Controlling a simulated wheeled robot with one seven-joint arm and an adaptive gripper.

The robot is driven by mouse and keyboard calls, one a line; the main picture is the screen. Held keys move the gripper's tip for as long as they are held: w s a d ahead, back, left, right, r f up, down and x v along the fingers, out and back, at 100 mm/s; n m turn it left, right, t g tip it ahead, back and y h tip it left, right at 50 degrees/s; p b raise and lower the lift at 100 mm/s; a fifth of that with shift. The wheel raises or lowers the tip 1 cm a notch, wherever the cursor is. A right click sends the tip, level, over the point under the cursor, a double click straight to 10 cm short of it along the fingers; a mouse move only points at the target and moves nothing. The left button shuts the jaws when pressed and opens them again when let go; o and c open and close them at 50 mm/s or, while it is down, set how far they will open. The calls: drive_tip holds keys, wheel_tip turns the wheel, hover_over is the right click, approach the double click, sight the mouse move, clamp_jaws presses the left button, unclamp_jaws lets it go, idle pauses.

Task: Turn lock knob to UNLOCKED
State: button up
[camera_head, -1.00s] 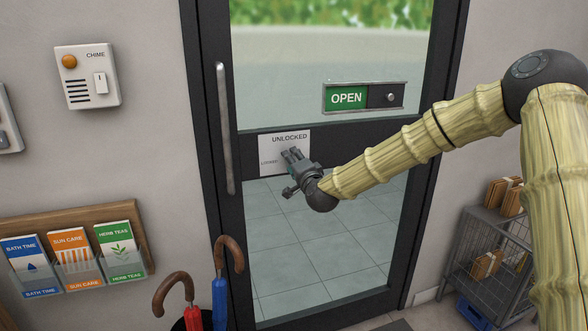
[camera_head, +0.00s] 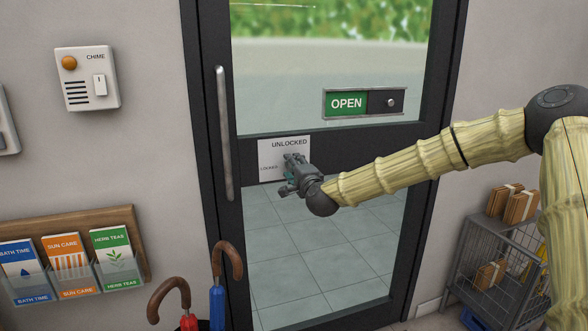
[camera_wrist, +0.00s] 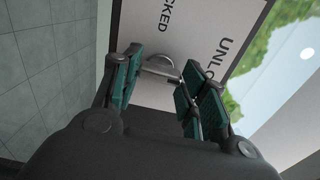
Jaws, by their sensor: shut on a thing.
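The white lock plate (camera_head: 270,150) is on the door's dark middle rail, with UNLOCKED printed along its top and LOCKED at its left. My gripper (camera_head: 293,162) is at the plate and covers the knob in the head view. In the wrist view, the silver lock knob (camera_wrist: 160,66) sits between the teal-padded fingers of my gripper (camera_wrist: 162,76), which are shut on it. The plate (camera_wrist: 185,30) fills the area behind, with its lettering running steeply down the picture. Which word the knob points to is hard to tell.
A long door handle (camera_head: 224,135) stands left of the plate. An OPEN sign (camera_head: 364,103) is above right. Umbrellas (camera_head: 217,300), a leaflet rack (camera_head: 140,270) and a wire cart (camera_head: 490,262) with parcels stand around the door. A chime box (camera_head: 87,78) is on the left wall.

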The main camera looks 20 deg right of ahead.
drive_tip(key=o, duration=1)
drive_tip(key=s, duration=1.2)
drive_tip(key=shift+d, duration=0.25)
drive_tip(key=shift+f, duration=0.1)
